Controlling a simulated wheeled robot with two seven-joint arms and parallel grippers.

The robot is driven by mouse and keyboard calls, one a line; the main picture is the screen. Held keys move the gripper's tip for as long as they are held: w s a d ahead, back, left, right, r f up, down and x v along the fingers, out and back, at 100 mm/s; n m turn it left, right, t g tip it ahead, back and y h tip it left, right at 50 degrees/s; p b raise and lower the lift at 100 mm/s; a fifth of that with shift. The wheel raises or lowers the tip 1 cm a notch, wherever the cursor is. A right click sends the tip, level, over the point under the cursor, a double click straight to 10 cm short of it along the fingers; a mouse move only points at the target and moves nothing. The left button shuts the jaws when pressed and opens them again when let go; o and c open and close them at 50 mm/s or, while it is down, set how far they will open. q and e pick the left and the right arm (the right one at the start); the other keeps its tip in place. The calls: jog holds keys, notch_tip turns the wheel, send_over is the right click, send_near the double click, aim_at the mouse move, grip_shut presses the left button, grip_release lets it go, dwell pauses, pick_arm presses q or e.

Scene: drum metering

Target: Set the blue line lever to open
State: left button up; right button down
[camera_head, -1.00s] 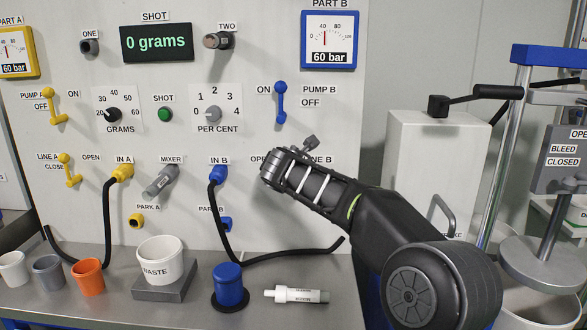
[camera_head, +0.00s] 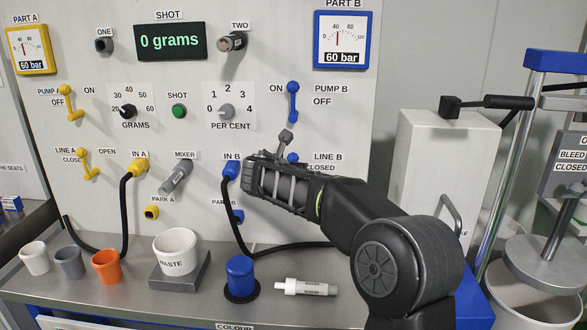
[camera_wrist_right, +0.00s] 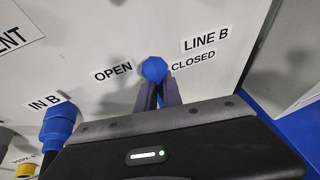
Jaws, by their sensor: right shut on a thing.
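The blue line B lever is on the panel; in the head view only its blue knob (camera_head: 292,158) shows, beside the LINE B and CLOSED labels. In the right wrist view the blue lever (camera_wrist_right: 154,69) sits between the OPEN label on its left and the CLOSED label on its right. My right gripper (camera_wrist_right: 158,94) is shut on the lever, with a finger on each side just below the blue knob. Its fingers and wrist hide most of the handle, so its exact angle is hard to tell. My left gripper is not in view.
The blue IN B fitting (camera_head: 231,170) with its black hose is close left of my right gripper. The blue pump B lever (camera_head: 292,100) is above.

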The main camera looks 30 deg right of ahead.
jog(key=shift+f, duration=0.1)
jog(key=c, duration=1.5)
grip_release()
jog(key=v, duration=0.8)
jog(key=shift+b, duration=0.35)
jog(key=shift+w, duration=0.1)
